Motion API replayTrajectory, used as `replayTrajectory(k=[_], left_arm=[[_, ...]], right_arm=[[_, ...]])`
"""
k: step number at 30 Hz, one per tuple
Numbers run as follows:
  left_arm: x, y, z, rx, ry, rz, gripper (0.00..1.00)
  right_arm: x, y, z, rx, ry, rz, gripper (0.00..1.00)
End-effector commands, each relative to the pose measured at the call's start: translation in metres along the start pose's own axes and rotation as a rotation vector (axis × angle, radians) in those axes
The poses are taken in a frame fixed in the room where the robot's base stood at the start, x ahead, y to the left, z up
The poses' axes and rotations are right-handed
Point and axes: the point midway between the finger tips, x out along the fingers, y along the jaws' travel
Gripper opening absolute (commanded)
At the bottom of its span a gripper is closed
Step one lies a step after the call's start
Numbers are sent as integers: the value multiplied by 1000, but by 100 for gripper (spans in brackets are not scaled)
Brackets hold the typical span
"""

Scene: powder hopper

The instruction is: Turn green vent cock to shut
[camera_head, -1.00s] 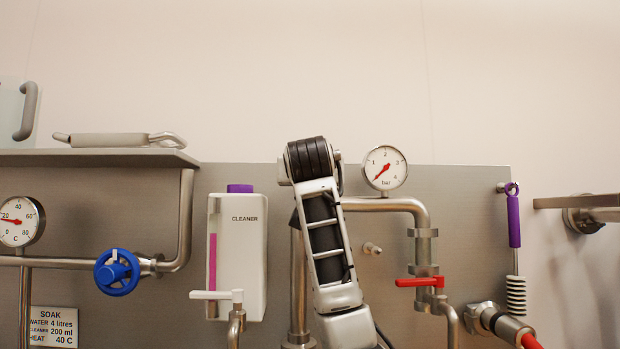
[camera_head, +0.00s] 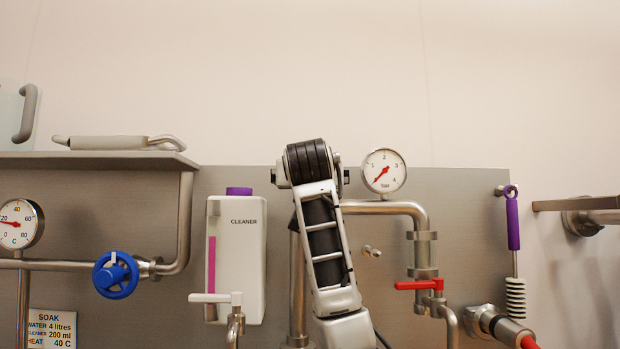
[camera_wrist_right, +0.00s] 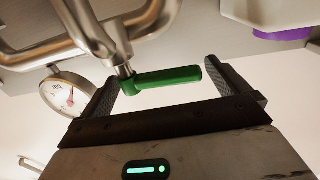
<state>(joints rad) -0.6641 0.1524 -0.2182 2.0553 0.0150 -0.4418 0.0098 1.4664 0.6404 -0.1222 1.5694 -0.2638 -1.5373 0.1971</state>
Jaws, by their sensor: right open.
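The green vent cock handle (camera_wrist_right: 172,79) shows in the right wrist view, a short bar joined at its left end to a metal stem (camera_wrist_right: 122,70) under a steel pipe. My right gripper (camera_wrist_right: 163,76) is open, one finger on each side of the handle. The handle lies between the fingers, with gaps at both ends; I cannot tell its exact depth. In the head view my right arm stands in the middle, and neither the green handle nor the right gripper can be seen. My left gripper is in neither view.
A gauge (camera_wrist_right: 66,93) is close to the left finger in the wrist view. In the head view a cleaner bottle (camera_head: 245,262), white tap lever (camera_head: 215,298), blue handwheel (camera_head: 116,275), red lever (camera_head: 418,285) and pressure gauge (camera_head: 384,171) line the steel panel (camera_head: 465,220).

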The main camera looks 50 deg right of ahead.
Motion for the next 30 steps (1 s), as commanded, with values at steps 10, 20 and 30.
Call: replayTrajectory(k=[10, 20, 30], left_arm=[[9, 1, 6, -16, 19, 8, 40], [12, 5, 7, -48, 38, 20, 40], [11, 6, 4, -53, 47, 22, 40]], right_arm=[[-67, -1, 1, 4, 8, -5, 100], [-137, -1, 1, 1, 5, -3, 100], [-158, 0, 0, -2, 1, 0, 100]])
